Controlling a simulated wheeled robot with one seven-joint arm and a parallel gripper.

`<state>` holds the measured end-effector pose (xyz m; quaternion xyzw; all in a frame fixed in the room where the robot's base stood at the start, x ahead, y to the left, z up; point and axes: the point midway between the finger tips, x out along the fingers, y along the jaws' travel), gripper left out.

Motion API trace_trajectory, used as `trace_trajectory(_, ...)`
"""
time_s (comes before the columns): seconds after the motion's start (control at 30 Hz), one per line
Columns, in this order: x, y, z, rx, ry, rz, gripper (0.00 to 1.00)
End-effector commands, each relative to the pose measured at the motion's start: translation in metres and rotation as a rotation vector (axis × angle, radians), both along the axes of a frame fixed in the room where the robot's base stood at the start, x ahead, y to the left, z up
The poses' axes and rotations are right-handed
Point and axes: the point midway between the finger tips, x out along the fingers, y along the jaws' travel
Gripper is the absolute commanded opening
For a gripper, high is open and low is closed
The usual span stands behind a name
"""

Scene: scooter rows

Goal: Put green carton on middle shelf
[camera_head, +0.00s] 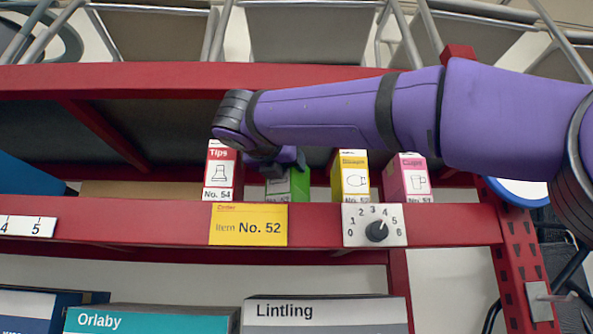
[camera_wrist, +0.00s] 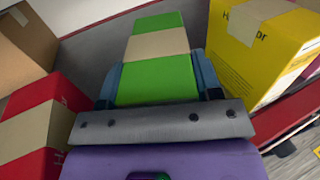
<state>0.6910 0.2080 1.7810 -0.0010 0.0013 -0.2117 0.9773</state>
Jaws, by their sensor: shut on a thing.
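The green carton (camera_head: 289,184) stands on the red shelf between a red-and-white Tips carton (camera_head: 220,170) and a yellow carton (camera_head: 351,174). My gripper (camera_head: 277,168) reaches down to it from above and partly hides it. In the wrist view the green carton (camera_wrist: 155,65), with a tan tape band, lies between the two blue-grey fingers of my gripper (camera_wrist: 157,77), which is shut on it. The shelf's red front edge (camera_head: 450,226) hides the carton's bottom, so I cannot tell whether it touches the shelf board.
A pink carton (camera_head: 410,175) stands right of the yellow one. The shelf front carries a yellow No. 52 label (camera_head: 248,224) and a dial plate (camera_head: 374,225). Orlaby (camera_head: 150,319) and Lintling (camera_head: 325,315) boxes are below. A red beam (camera_head: 180,76) runs above.

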Motion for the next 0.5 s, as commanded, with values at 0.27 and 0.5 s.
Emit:
trace_trajectory(0.27,-0.0022,0.0014,0.0008,0.001,-0.002,0.000,0.29)
trace_trajectory(0.5,-0.0022,0.0013,-0.0024,0.001,-0.002,0.000,0.79)
